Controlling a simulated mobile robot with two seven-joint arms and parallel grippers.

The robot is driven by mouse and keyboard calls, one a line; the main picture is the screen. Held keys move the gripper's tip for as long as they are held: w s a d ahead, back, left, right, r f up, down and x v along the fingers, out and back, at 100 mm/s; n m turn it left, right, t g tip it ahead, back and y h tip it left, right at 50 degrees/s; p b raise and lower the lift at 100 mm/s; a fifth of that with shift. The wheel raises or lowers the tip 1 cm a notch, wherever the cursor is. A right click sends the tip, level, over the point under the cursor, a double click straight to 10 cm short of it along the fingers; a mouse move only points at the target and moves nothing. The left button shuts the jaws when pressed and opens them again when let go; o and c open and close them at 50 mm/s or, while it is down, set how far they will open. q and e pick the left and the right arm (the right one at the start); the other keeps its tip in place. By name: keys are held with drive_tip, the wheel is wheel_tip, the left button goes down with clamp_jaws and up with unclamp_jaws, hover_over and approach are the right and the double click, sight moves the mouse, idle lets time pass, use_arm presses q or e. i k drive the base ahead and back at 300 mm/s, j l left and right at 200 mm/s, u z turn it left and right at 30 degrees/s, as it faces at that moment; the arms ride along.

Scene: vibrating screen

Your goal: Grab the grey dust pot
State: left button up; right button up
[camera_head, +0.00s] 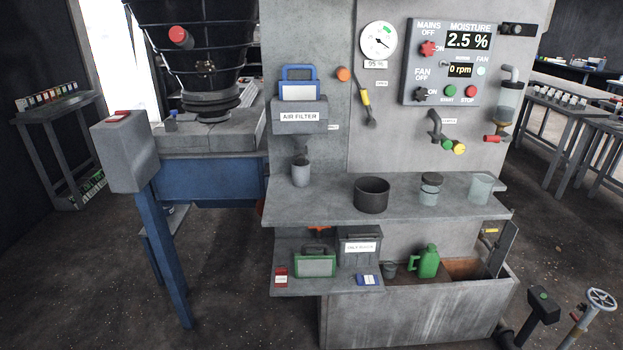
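A small grey pot (300,173) stands upright on the left part of the grey shelf, below a short spout under the air filter housing. It looks like the grey dust pot. A wider dark grey open pot (371,195) stands further right on the same shelf. Neither of my grippers shows in the head view, and nothing touches the pots.
A lidded jar (430,189) and a clear beaker (480,188) stand right of the dark pot. The blue-handled air filter (299,90) is above the grey pot. A lower shelf (290,290) holds a green-framed filter. Shelf space between the two pots is clear.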

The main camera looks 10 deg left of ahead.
sight(301, 175)
drive_tip(key=i+j+u, duration=0.1)
drive_tip(key=i+u, duration=0.15)
drive_tip(key=i, duration=0.55)
drive_tip(key=i+u, duration=0.3)
drive_tip(key=i, duration=0.5)
